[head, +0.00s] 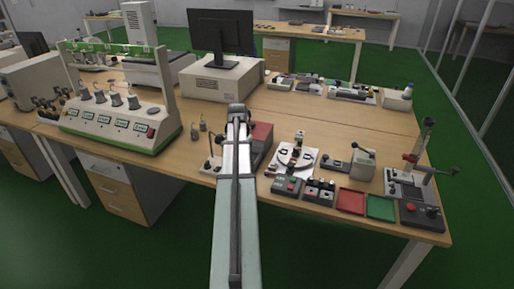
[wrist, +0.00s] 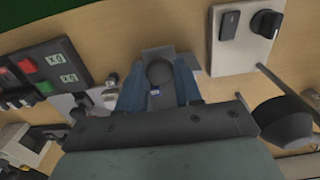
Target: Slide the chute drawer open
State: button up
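My gripper (wrist: 160,82) shows in the wrist view with two blue fingers spread apart. A dark round piece on a grey plate (wrist: 158,56) shows between and beyond them; I cannot tell whether they touch it. In the head view my arm reaches from the bottom centre over the near bench, and its end hides the fingers. No drawer can be clearly made out. A red-topped box (head: 262,133) is partly hidden behind my arm. A device with an upright tube (head: 428,132) stands at the bench's right end; I cannot tell which one holds the chute.
A button box (wrist: 48,68) and a plate with a black knob (wrist: 244,38) flank the gripper. In the head view, a turntable device (head: 294,157), a red tray (head: 350,201) and a green tray (head: 381,207) stand to the right. A monitor (head: 221,32) stands behind.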

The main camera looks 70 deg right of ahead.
jog(key=shift+o, duration=1.1)
jog(key=shift+r, duration=2.55)
